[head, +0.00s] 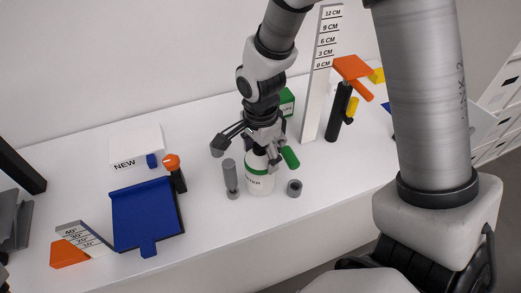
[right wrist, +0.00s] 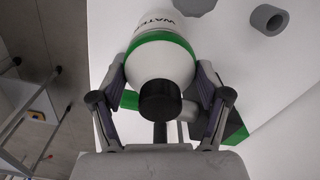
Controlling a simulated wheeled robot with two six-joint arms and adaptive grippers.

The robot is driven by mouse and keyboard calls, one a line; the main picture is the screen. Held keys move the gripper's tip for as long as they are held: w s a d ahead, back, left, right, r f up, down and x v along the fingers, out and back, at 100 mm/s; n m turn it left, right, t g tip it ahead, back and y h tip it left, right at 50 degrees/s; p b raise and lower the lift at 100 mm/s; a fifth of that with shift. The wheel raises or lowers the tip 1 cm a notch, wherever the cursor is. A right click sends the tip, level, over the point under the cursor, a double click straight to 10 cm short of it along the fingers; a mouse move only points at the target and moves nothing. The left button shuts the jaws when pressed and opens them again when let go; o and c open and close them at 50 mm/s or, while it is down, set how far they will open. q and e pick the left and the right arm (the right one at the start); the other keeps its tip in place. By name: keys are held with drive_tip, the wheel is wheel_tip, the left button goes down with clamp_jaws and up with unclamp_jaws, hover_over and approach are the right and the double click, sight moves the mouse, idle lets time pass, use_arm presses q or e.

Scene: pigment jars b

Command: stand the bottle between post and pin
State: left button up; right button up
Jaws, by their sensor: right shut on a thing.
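The white bottle (head: 260,182), with a green band and black lettering, looks upright in the head view. Its black cap shows in the right wrist view (right wrist: 160,100). My right gripper (head: 262,150) is shut on the bottle's upper part, one finger on each side (right wrist: 163,85). A tall grey post (head: 231,180) stands just left of the bottle. A short grey pin (head: 294,188) with a dark round top is to its right, with a small gap. I cannot tell whether the bottle's base rests on the table. My left gripper is not in view.
A green handle (head: 290,157) lies close behind the bottle. A blue dustpan-like tray (head: 147,215), an orange-topped black tool (head: 174,172) and a white box (head: 135,147) are left. A white height scale (head: 318,90) stands behind right. The table front is clear.

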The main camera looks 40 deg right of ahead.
drive_tip(key=shift+f, duration=0.45)
drive_tip(key=o, duration=1.3)
drive_tip(key=shift+c, duration=0.2)
wheel_tip(320, 180, up, 9)
drive_tip(key=p, duration=0.8)
drive_tip(key=shift+r, duration=0.15)
